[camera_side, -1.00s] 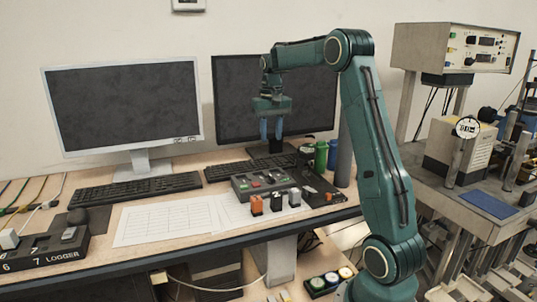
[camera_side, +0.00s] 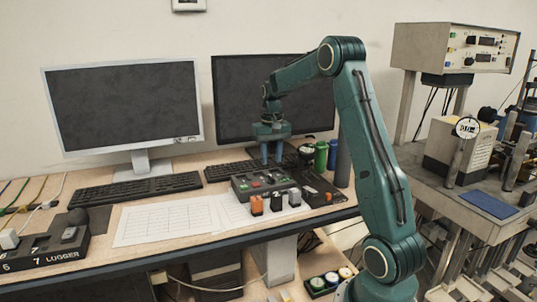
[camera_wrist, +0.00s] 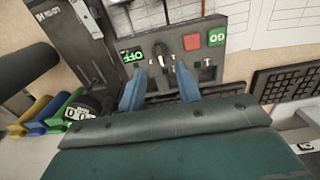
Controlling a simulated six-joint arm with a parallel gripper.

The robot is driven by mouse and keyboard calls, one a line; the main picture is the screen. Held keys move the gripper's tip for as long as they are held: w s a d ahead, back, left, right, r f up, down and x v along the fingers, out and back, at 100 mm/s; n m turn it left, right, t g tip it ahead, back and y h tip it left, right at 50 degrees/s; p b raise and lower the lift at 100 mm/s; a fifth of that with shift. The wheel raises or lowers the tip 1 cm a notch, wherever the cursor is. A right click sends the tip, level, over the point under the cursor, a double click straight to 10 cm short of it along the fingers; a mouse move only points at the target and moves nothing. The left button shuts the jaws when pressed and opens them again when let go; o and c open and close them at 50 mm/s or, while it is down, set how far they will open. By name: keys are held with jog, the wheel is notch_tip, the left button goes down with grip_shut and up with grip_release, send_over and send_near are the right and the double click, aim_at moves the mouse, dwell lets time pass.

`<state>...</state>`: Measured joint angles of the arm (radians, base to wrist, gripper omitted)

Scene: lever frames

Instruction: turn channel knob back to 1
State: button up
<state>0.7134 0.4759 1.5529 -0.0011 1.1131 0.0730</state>
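A grey control box (camera_side: 241,194) lies on the desk in front of the right monitor. I cannot tell which control is the channel knob, and no channel number is readable. My gripper (camera_side: 272,163) points down just above the back of the box. In the wrist view its blue fingers (camera_wrist: 160,78) are apart, with nothing held between them, over the panel edge near the OFF tile.
A dark board (camera_side: 321,192) adjoins the box at right. Orange, dark and white blocks (camera_side: 277,203) stand in front. A keyboard (camera_side: 222,172) and the monitor (camera_side: 232,100) are behind.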

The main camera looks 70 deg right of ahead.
aim_at(271, 176)
jog(key=shift+f, duration=3.15)
grip_shut()
